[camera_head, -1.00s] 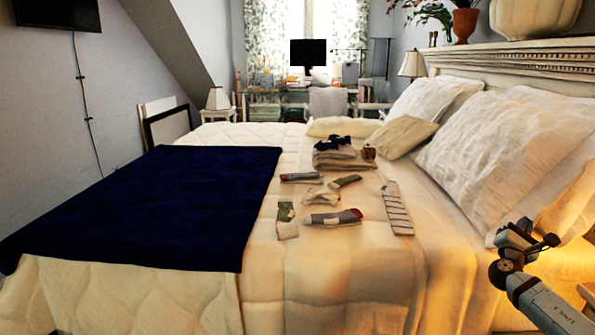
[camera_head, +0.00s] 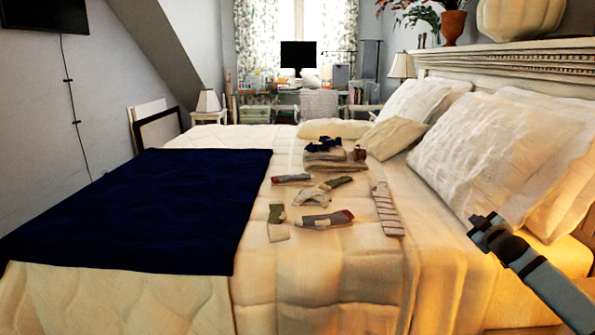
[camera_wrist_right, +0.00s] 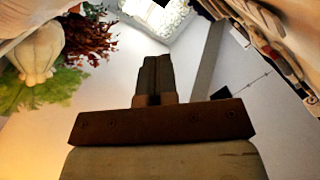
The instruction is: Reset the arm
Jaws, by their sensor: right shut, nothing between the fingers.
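My right gripper (camera_head: 480,224) is at the right of the head view, in front of the large white pillows and above the near right side of the bed. In the right wrist view its two fingers (camera_wrist_right: 155,72) lie together, shut with nothing between them. That view looks past the fingers to the wall, the window and the plants, and appears tilted. My left gripper is not in view.
The bed (camera_head: 290,305) fills the middle, with a dark blue blanket (camera_head: 140,205) at left. Several socks, such as one grey and red sock (camera_head: 325,220), lie near a folded stack (camera_head: 330,158). White pillows (camera_head: 500,150) lean on the headboard (camera_head: 510,62). A pumpkin-shaped vase (camera_head: 520,18) stands on top.

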